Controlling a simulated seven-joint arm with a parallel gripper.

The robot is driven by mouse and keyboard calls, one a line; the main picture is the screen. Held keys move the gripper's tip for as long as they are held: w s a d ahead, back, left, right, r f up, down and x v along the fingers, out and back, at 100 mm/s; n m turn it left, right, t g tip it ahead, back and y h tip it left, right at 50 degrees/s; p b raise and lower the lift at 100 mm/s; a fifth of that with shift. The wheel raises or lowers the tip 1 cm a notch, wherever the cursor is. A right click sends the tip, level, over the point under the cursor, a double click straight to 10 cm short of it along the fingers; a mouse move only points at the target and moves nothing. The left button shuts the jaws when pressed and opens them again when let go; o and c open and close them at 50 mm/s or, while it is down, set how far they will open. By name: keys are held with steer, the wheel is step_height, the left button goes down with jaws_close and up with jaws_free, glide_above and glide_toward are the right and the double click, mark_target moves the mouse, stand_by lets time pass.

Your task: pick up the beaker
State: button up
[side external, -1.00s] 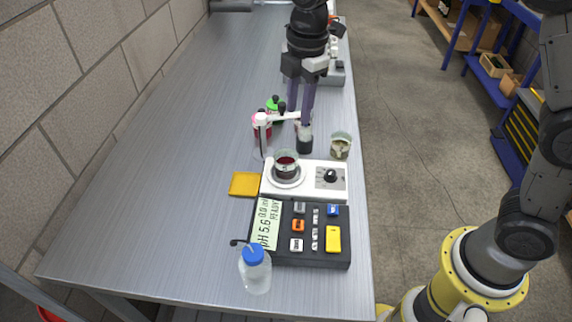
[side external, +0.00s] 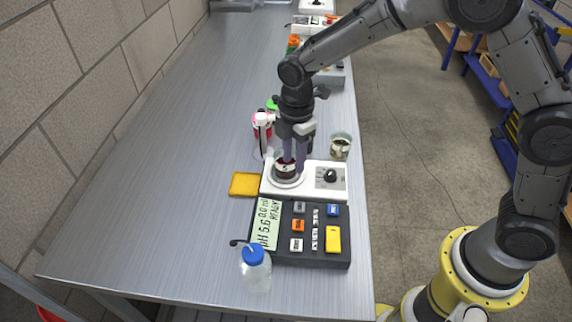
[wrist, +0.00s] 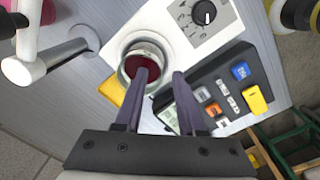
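A glass beaker (side external: 279,172) with dark red liquid stands upright on the round plate of a white stirrer (side external: 326,190). In the wrist view the beaker (wrist: 131,61) shows its rim and red liquid beyond my fingertips. My gripper (side external: 293,167) points down at the beaker, and its fingers hide part of it. In the wrist view my gripper (wrist: 164,76) is open. Its left fingertip overlaps the beaker's near rim, and its right fingertip lies to the right of the beaker. I cannot tell whether either finger touches the glass.
A second beaker (side external: 340,147) with murky contents stands behind the stirrer. A white probe stand (side external: 262,122) and bottles with pink and green show behind left. A pH meter (side external: 300,250), a blue-capped bottle (side external: 255,272) and a yellow pad (side external: 245,184) are nearby. The bench's left is clear.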

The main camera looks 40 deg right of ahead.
mark_target(293, 178)
step_height(293, 178, down, 3)
steer(key=shift+f, duration=0.15)
jaws_close()
stand_by(1.4)
